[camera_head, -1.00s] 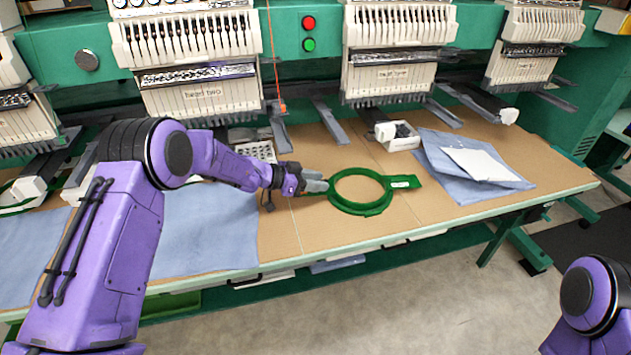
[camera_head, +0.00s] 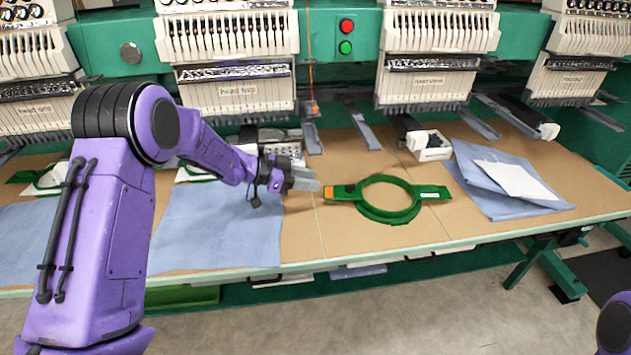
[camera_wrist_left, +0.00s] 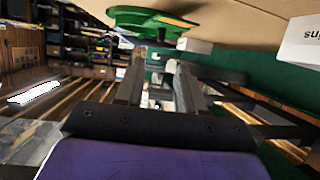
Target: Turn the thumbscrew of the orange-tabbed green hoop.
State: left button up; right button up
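The green hoop (camera_head: 416,192) lies on the tan table, with an orange tab (camera_head: 329,192) at its left end and a flat green arm at its right. A small dark part beside the tab (camera_head: 350,188) may be the thumbscrew. In the left wrist view the hoop (camera_wrist_left: 135,15) is at the top, with a dark knob-like part (camera_wrist_left: 161,34) below it. My left gripper (camera_head: 312,184) is just left of the orange tab, apparently apart from it. Its two fingers (camera_wrist_left: 160,72) stand apart with nothing visibly held. My right gripper is out of view.
Blue cloth (camera_head: 215,225) covers the table left of the hoop. Folded blue fabric with a white sheet (camera_head: 515,180) lies to the right. Embroidery machine heads (camera_head: 235,90) overhang the back. Table in front of the hoop is clear.

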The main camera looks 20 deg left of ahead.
aim_at(349, 185)
pick_arm(q)
jog(key=p+x, duration=0.7)
jog(key=x, duration=0.4)
jog(key=shift+w+d, duration=0.1)
jog(key=shift+w, duration=0.05)
grip_shut()
